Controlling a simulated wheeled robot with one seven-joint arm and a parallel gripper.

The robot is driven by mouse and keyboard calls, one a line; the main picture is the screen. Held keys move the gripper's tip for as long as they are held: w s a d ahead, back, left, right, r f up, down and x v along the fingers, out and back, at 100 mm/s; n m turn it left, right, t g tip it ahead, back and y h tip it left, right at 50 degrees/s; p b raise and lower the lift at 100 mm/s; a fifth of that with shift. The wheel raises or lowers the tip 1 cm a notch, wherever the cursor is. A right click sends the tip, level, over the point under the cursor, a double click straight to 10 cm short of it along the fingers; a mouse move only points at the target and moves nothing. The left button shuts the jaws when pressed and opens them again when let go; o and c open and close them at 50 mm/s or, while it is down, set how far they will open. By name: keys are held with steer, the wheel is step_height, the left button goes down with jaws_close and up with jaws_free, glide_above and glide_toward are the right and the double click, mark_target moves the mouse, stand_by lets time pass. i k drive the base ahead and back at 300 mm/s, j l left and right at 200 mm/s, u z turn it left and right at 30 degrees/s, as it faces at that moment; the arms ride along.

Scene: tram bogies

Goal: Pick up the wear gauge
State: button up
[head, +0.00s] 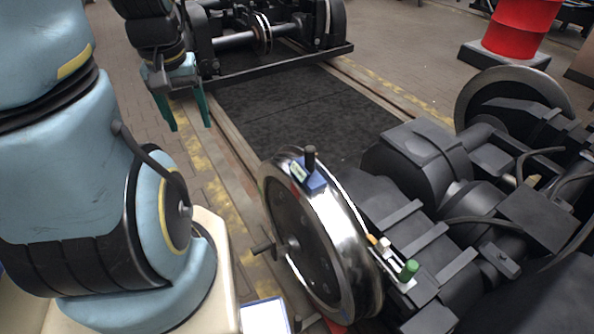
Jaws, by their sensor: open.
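The likely wear gauge, a small blue block (316,182) with an upright black knob and a pale label, sits on top of the shiny rim of the near bogie wheel (312,240). My gripper (188,116) hangs at the upper left in the head view, its two green fingers pointing down and spread apart. Nothing is between them. The gripper is to the left of the blue block and clearly apart from it. The lower side of the block, where it meets the rim, is hard to see.
The dark bogie frame (425,150) fills the right side. Small items, one with a green cap (409,269), lie on it beside the wheel. Another bogie (265,35) stands behind. A red drum (520,28) is at upper right. A dark floor panel (300,115) between the bogies is clear.

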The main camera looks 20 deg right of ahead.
mark_target(303, 169)
steer(key=k+l+z, duration=0.2)
steer(key=k, duration=0.45)
steer(key=z, duration=0.45)
steer(key=j+z, duration=0.15)
steer(key=z, duration=0.25)
steer(key=j+z, duration=0.1)
steer(key=z, duration=0.8)
steer(key=i+j+z, duration=0.15)
steer(key=j, duration=2.6)
steer(key=i+j, duration=0.1)
steer(key=j, duration=0.35)
steer(key=i+j, duration=0.1)
steer(key=j, duration=0.35)
